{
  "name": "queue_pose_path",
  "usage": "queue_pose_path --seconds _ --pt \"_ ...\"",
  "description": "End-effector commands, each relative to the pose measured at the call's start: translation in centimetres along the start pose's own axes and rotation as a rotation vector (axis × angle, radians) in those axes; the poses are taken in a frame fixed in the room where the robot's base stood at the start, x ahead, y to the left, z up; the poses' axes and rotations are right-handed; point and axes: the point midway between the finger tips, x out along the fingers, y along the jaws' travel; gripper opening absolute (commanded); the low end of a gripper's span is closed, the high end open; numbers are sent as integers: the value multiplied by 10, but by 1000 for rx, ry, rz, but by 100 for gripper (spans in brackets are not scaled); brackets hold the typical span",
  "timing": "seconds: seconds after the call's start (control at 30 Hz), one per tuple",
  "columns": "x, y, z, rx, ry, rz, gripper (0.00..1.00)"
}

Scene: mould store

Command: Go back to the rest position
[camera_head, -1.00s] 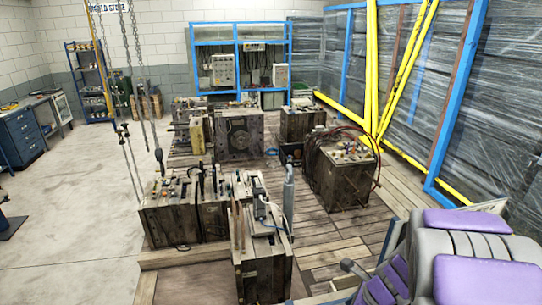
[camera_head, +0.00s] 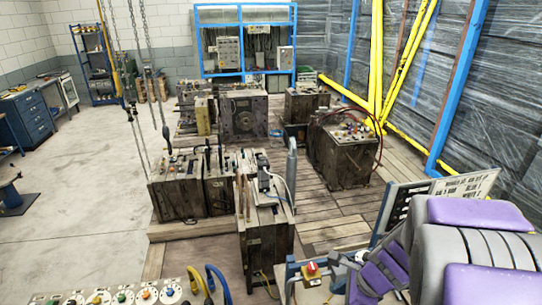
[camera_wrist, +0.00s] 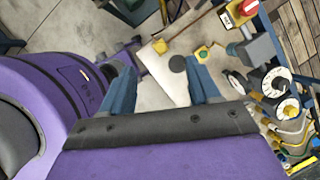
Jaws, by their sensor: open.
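My gripper (camera_wrist: 160,67) shows in the wrist view with its two blue fingers spread apart. Nothing is held between them. Beyond the fingers are a pale surface with small yellow and dark fittings, and the concrete floor. A purple and grey part of my own body fills the left of the wrist view. In the head view my purple and grey body parts fill the lower right, and I cannot make out the gripper there.
A red switch (camera_head: 312,268) and a button panel (camera_head: 122,297) stand close in front. Round gauges (camera_wrist: 276,82) are right of the fingers. Wooden-sided mould blocks (camera_head: 180,188) stand on boards beyond, with chains (camera_head: 150,85) hanging over them. Concrete floor (camera_head: 85,205) is open at left.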

Motion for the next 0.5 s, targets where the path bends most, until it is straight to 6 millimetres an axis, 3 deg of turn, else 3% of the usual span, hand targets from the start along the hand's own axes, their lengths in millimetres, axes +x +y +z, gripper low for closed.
queue_pose_path --seconds 0.27,0.5 --pt "25 53 10 -399 16 87 61" --pt "52 132 -1 -980 44 233 61"
